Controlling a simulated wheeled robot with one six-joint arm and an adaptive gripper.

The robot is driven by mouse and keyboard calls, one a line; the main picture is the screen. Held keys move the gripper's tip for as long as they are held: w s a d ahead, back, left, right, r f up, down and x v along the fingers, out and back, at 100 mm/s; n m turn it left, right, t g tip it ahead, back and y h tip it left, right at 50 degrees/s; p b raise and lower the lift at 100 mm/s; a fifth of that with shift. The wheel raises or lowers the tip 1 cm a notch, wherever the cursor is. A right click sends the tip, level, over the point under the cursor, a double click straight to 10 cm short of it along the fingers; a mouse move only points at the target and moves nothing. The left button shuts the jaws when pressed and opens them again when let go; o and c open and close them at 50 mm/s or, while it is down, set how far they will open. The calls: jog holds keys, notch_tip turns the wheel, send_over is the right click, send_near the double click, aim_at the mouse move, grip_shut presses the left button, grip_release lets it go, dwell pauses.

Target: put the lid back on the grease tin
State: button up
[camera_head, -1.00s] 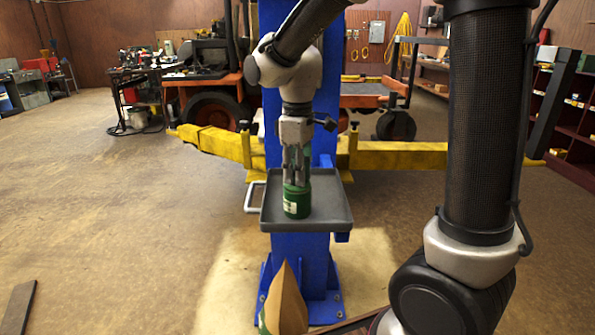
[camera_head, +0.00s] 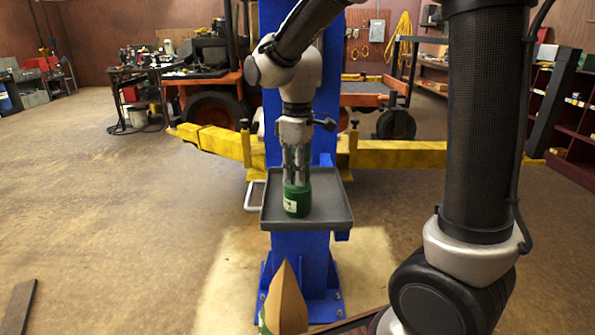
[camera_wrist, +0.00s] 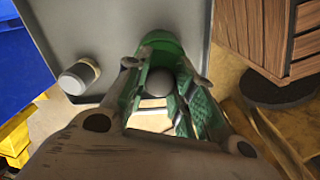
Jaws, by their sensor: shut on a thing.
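The green grease tin (camera_head: 297,206) with a pale label stands upright on the grey tray (camera_head: 335,212). My gripper (camera_head: 297,182) points straight down at its top, fingers closed in. In the wrist view, a green rounded rim (camera_wrist: 160,38) shows beyond my gripper (camera_wrist: 160,75), with a grey rounded piece (camera_wrist: 158,83) between the fingers. The gripper is shut on what appears to be the lid, at or just above the tin's top. The fingers hide most of the lid, and I cannot tell whether it is fully seated.
The tray is fixed to a blue column (camera_head: 318,245) with yellow lift arms (camera_head: 400,155) behind. A small pale-topped cylinder (camera_wrist: 80,77) shows left in the wrist view. A brown pointed object (camera_head: 287,300) stands below the tray. Much of the tray is bare.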

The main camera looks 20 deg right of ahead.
jog(key=o, duration=1)
jog(key=o, duration=0.5)
jog(key=shift+r, duration=0.15)
jog(key=shift+r, duration=3.4)
grip_shut()
